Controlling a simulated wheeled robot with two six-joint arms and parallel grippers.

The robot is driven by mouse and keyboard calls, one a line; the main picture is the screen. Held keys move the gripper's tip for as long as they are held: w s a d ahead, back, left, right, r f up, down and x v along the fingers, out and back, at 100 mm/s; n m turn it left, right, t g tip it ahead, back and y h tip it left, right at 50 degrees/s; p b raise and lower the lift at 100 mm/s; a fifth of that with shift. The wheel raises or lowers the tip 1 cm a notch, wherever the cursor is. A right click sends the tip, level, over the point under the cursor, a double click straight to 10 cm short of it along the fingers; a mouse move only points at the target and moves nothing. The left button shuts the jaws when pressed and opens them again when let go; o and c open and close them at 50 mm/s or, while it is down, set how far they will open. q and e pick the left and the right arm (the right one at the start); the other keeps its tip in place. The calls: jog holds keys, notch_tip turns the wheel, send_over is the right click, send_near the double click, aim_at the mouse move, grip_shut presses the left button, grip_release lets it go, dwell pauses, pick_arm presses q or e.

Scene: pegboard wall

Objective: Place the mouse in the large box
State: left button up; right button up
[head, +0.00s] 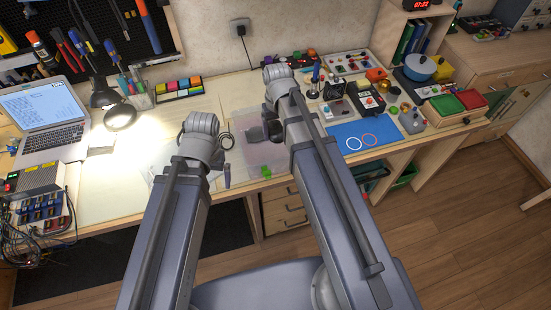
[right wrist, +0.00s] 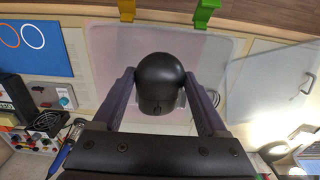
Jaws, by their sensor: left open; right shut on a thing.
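The mouse (right wrist: 160,82) is a rounded black thing between the two fingers of my right gripper (right wrist: 160,76) in the right wrist view. The right gripper is shut on it and holds it over a see-through, pink-tinted box (right wrist: 104,50). In the head view the box (head: 238,150) lies on the desk, partly hidden by my arms. I cannot tell the mouse's height above the box floor. My left gripper (head: 225,160) is open and empty, left of the right gripper and near the box's left side.
A clear container (right wrist: 265,85) lies beside the pink-tinted box. A blue mat (head: 362,137) with rings is to the right. A laptop (head: 45,115) and lamp (head: 120,115) stand left. Electronics crowd the right side.

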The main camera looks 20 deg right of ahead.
pick_arm(q)
notch_tip(320, 180, down, 16)
jog(key=b, duration=1.4)
jog(key=shift+b, duration=0.35)
pick_arm(e)
notch_tip(320, 180, down, 16)
jog(key=shift+r, duration=0.1)
pick_arm(q)
jog(key=shift+r, duration=0.1)
pick_arm(e)
jog(key=shift+f, duration=0.2)
jog(key=o, duration=1.3)
jog(key=shift+r, duration=0.1)
pick_arm(q)
notch_tip(320, 180, up, 12)
jog(key=p, duration=1.2)
pick_arm(e)
notch_tip(320, 180, up, 12)
jog(key=shift+r, duration=0.1)
